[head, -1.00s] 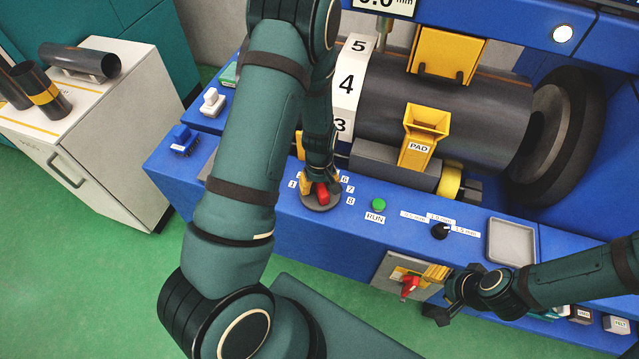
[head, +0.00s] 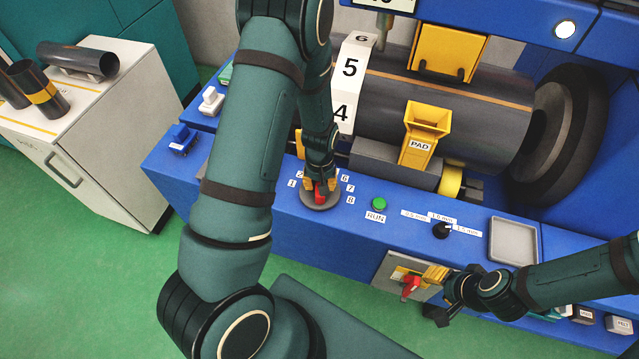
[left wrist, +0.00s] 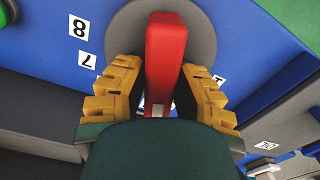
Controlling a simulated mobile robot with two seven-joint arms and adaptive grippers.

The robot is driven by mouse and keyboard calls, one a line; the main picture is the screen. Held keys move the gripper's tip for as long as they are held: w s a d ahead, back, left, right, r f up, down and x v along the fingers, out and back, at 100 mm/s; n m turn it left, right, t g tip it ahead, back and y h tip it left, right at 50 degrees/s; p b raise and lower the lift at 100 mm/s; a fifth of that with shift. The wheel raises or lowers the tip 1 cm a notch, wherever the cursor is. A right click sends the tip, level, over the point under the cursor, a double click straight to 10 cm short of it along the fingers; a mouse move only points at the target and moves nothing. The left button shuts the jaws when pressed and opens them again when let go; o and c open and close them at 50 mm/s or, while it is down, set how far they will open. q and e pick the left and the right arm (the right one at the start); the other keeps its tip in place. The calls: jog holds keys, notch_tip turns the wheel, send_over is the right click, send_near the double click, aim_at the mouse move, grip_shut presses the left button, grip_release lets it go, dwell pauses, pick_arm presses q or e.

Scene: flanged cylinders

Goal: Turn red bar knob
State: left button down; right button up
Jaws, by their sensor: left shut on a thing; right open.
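The red bar knob (head: 320,194) sits on a round grey dial on the blue machine's front panel, ringed by small number labels. My left gripper (head: 319,184) comes down over it from above and is shut on the bar. In the left wrist view, the yellow ridged fingers of my left gripper (left wrist: 162,88) lie on either side of the red bar (left wrist: 166,50), whose near end is partly hidden by the gripper. My right gripper (head: 437,294) is open at the lower right, close to a red switch handle on the front.
A green RUN button (head: 379,204), a small black knob (head: 441,231) and a grey tray (head: 513,242) lie right of the dial. Behind stand a dark cylinder (head: 385,98) with a white numbered band (head: 350,70) and a yellow PAD holder (head: 424,130). The red switch handle (head: 410,287) is below.

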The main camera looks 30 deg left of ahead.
pick_arm(q)
jog(key=shift+m, duration=0.4)
jog(key=c, duration=0.7)
grip_release()
jog(key=shift+c, duration=0.2)
notch_tip(320, 180, up, 12)
